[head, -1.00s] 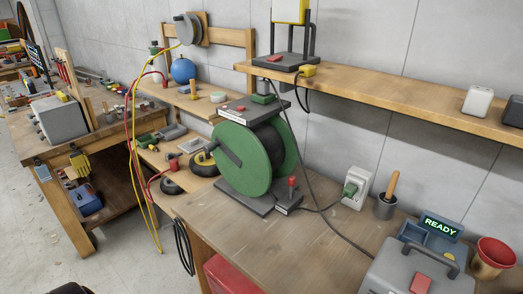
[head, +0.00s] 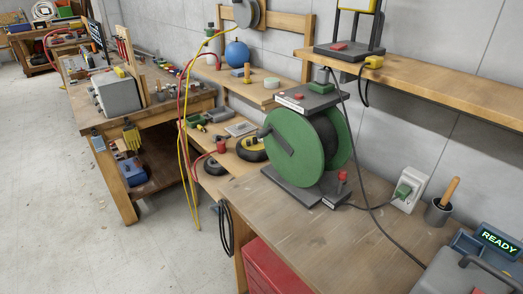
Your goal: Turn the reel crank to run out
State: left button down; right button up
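The green hose reel (head: 296,150) stands upright on a dark base on the wooden workbench (head: 300,222). A dark crank arm (head: 277,140) lies across its near face, with a dark grip at its upper left end. A black coil shows between the two green discs. A dark plate with a red button sits on top of the reel. A small box with a red-knobbed lever (head: 341,182) stands at the reel's right foot. Neither of my grippers is in the head view.
A green plug sits in a white wall socket (head: 408,190), beside a grey cup with a wooden handle (head: 441,202). A grey case with a READY display (head: 497,240) is at the lower right. A shelf (head: 440,83) overhangs the bench. Yellow and red cables hang at left. Open floor lies left.

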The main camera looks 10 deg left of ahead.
aim_at(283, 152)
jog(key=i+j, duration=0.15)
jog(key=j, duration=0.2)
jog(key=i+j+z, duration=0.1)
jog(key=j, duration=0.3)
jog(key=i+j, duration=0.15)
jog(key=j, duration=0.25)
jog(key=i+j+z, duration=0.1)
jog(key=j, duration=0.25)
jog(key=i+j+z, duration=0.1)
jog(key=j, duration=0.3)
jog(key=i+j, duration=0.15)
jog(key=j, duration=0.25)
